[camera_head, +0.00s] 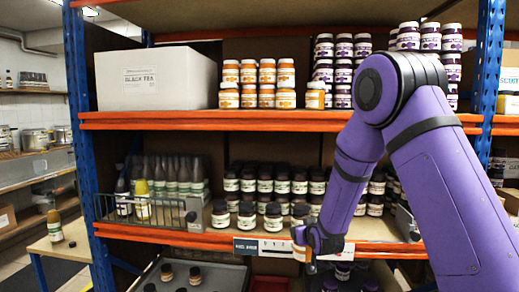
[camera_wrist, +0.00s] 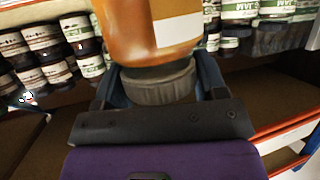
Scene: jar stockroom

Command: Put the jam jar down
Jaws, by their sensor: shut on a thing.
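In the head view my gripper (camera_head: 316,240) is at the front edge of the middle shelf (camera_head: 375,246), by the price tags. There only a little of the jar shows beside the fingers. I cannot tell whether the jar touches the shelf.
Rows of dark jars (camera_head: 275,182) stand behind my gripper on the middle shelf. A wire basket of bottles (camera_head: 150,208) is at its left. Orange jars (camera_head: 267,72) and a white box (camera_head: 155,78) stand on the shelf above.

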